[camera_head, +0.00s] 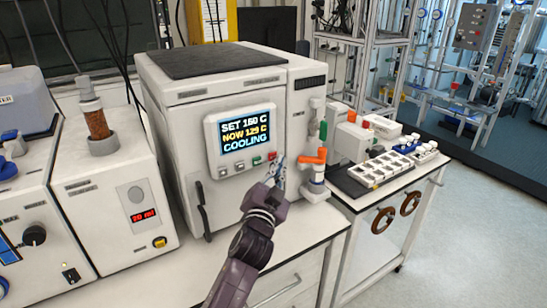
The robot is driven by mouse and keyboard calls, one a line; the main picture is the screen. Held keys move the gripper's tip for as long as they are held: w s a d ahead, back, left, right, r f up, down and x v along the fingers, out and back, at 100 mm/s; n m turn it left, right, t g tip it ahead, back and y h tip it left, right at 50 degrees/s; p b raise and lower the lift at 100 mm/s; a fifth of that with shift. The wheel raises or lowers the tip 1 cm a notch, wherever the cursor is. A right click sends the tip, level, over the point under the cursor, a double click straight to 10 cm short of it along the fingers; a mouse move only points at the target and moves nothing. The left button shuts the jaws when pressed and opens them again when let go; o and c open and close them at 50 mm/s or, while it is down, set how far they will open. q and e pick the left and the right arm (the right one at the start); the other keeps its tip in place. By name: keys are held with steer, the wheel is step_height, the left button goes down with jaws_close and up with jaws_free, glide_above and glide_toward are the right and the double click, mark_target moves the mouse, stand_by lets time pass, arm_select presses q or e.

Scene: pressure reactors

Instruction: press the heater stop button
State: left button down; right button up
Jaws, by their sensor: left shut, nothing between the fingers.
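The heater (170,120) is a white cabinet on the bench with a dark top. Its display (246,129) reads SET 160 C, NOW 129 C, COOLING. Under the display is a row of small buttons, with a green button (256,160) and a red button (272,155) at the right end. No stop label is legible. My left gripper (279,165) is shut and empty, its fingertips just beside and below the red button. I cannot tell whether they touch it. My right gripper is not in view.
A valve column with orange and green handles (313,157) stands close to the right of my gripper. A black tray (349,184) with white blocks lies on the right bench. A smaller white unit (107,185) with a red readout stands left. Bare bench (245,228) lies in front of the heater.

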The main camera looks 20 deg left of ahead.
arm_select(q)
steer(key=s+d, duration=0.1)
steer(key=d, duration=0.1)
steer(key=s+d, duration=0.2)
stand_by(0.6)
stand_by(0.6)
